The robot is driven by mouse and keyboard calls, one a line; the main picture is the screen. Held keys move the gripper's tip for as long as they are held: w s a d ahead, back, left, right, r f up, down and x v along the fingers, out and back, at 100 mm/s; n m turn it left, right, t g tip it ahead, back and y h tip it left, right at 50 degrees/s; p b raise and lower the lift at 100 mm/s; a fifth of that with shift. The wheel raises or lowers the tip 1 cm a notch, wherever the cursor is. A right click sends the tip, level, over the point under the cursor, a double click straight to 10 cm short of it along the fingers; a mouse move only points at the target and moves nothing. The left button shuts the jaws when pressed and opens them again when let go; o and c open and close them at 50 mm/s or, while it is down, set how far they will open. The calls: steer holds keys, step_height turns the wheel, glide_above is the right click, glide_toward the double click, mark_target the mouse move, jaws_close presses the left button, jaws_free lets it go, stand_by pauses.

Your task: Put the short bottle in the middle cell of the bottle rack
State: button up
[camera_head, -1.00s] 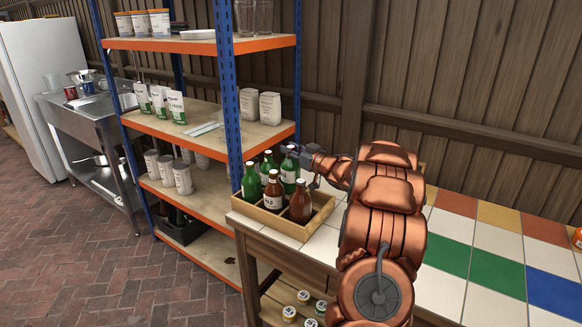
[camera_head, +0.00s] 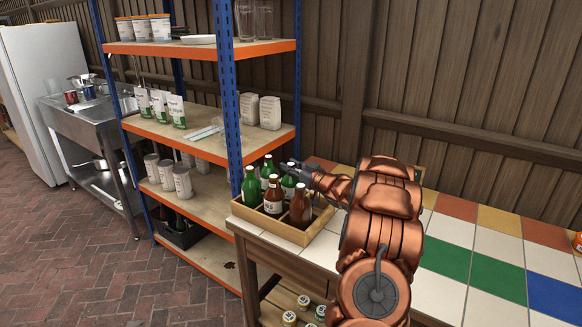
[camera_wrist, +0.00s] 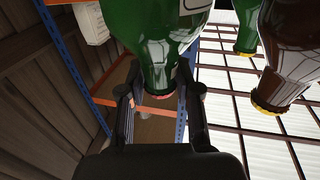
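The wooden bottle rack (camera_head: 266,222) stands at the left end of the tiled counter and holds several green and brown bottles. My gripper (camera_head: 288,168) is at a green bottle (camera_head: 288,187) with a white label, towards the rack's back right. In the wrist view, this green bottle (camera_wrist: 158,45) has its neck and red cap between the two fingers of my gripper (camera_wrist: 161,92). Gaps show on both sides of the neck, so the fingers look open around it. The bottle's base and its exact cell are hidden by the bottles in front.
Brown bottles (camera_head: 272,193) and another green bottle (camera_head: 251,186) stand close by in the rack. A blue-and-orange shelf unit (camera_head: 229,95) rises just left of it. A wooden fence is behind. The counter (camera_head: 490,245) to the right is mostly clear.

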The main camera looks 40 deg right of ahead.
steer(key=o, duration=0.3)
steer(key=shift+o, duration=0.2)
steer(key=shift+r, duration=0.1)
steer(key=s+b, duration=0.1)
steer(key=s, duration=1.1)
steer(key=shift+d, duration=0.35)
